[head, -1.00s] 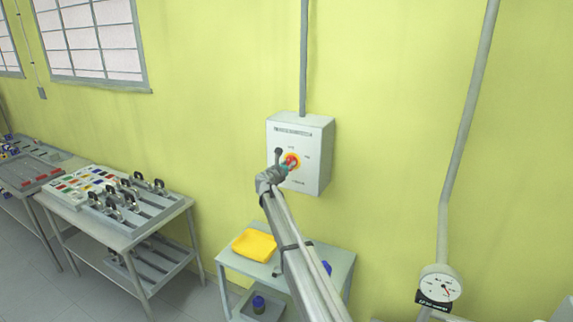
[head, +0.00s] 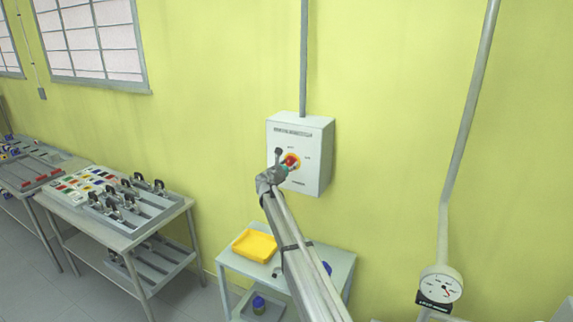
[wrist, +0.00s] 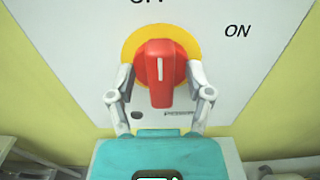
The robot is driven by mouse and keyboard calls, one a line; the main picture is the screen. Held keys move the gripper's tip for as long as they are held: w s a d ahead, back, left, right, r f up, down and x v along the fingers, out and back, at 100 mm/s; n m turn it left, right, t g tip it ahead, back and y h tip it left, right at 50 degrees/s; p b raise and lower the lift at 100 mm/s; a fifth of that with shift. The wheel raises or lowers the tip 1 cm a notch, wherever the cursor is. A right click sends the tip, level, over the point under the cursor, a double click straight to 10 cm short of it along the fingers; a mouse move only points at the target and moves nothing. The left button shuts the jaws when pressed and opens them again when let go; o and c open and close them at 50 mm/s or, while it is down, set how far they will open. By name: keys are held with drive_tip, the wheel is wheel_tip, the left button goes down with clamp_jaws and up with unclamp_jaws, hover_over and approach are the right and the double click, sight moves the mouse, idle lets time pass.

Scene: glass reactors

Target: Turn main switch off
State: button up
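The main switch is a red knob (wrist: 160,72) on a yellow ring (wrist: 130,45), on the front of a grey-white box (head: 315,160) on the wall. In the wrist view its handle is upright, and the white mark on it points up toward a label cut off by the top edge. The ON label (wrist: 237,31) is to the upper right. The knob also shows in the head view (head: 291,160). My gripper (wrist: 162,82) is open, with one finger on each side of the knob. Gaps show between the fingers and the lower handle.
A conduit (head: 304,60) runs up from the box. Below stands a small table (head: 338,262) with a yellow tray (head: 255,245). A bench with clamps (head: 165,215) is at the left. A gauge (head: 441,285) and a slanted pipe (head: 463,130) are at the right.

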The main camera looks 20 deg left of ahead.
drive_tip(key=s, duration=1.2)
drive_tip(key=shift+a, duration=0.45)
